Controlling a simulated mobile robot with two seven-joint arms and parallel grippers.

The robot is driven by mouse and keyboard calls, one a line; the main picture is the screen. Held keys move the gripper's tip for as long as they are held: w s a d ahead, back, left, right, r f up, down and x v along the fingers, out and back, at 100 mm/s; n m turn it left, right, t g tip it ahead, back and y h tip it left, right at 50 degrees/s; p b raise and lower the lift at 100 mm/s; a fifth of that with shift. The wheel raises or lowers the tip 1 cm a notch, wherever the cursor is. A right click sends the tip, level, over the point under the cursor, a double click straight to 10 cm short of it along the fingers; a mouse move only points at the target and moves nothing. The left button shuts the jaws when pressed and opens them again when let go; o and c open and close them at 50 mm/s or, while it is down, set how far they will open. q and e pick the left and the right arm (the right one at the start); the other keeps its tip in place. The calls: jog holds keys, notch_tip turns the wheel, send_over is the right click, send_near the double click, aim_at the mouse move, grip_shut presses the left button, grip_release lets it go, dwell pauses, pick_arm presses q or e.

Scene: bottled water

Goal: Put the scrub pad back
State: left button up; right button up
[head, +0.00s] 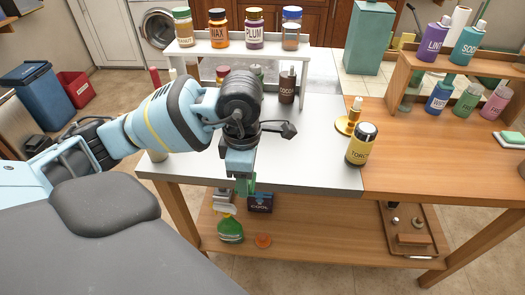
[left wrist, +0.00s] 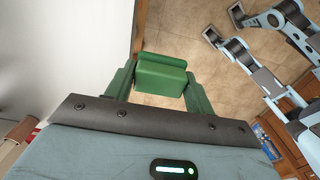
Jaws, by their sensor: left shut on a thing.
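My left gripper (head: 245,186) hangs pointing down at the front edge of the grey-topped part of the table. In the left wrist view its green fingers (left wrist: 160,88) are shut on a green block, the scrub pad (left wrist: 162,76). In the head view the pad is hard to tell from the green fingertips. The right gripper cannot be made out in either view.
The lower shelf (head: 320,238) holds a green bottle (head: 230,231) and a tray (head: 400,215).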

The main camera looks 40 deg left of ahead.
pick_arm(q)
send_over(262, 151)
jog(key=shift+s+d+f, duration=0.15)
jog(key=shift+s+f, duration=0.15)
jog(key=shift+f, duration=0.4)
jog(key=shift+w, duration=0.25)
jog(key=shift+f, duration=1.8)
jog(key=shift+f, duration=0.2)
jog(key=o, duration=1)
jog(key=shift+r, duration=0.15)
notch_tip(262, 151, up, 12)
jog(key=shift+r+p, duration=0.1)
jog(key=shift+p, duration=0.35)
